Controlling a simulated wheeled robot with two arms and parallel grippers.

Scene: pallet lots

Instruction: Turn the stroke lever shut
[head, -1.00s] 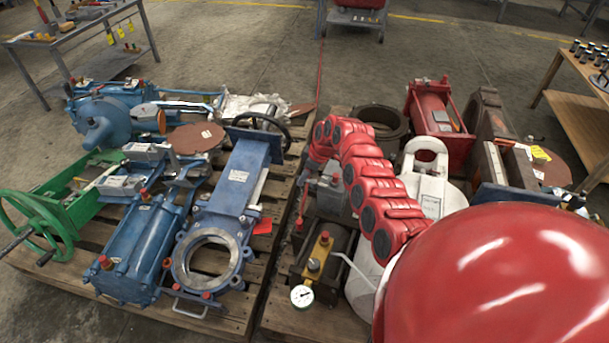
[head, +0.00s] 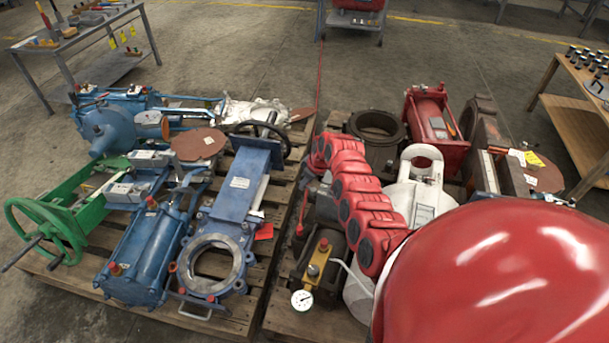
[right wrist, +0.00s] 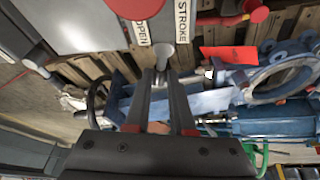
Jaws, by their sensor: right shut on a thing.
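In the right wrist view, the stroke lever (right wrist: 163,52) shows as a short grey piece with a rounded end, beside a white OPEN label (right wrist: 140,33) and a white STROKE label (right wrist: 182,20). My right gripper (right wrist: 162,78) is shut on the lever, with a dark finger on either side. The fingers and the lever's own housing hide part of it. In the head view, my red right arm reaches in from the lower right and covers the lever, so I cannot make it out there. My left gripper is in neither view.
A small pump with a yellow block (head: 319,254) and a pressure gauge (head: 302,300) stands on the right pallet. A blue gate valve (head: 238,190) and a green handwheel (head: 45,232) are on the left pallet.

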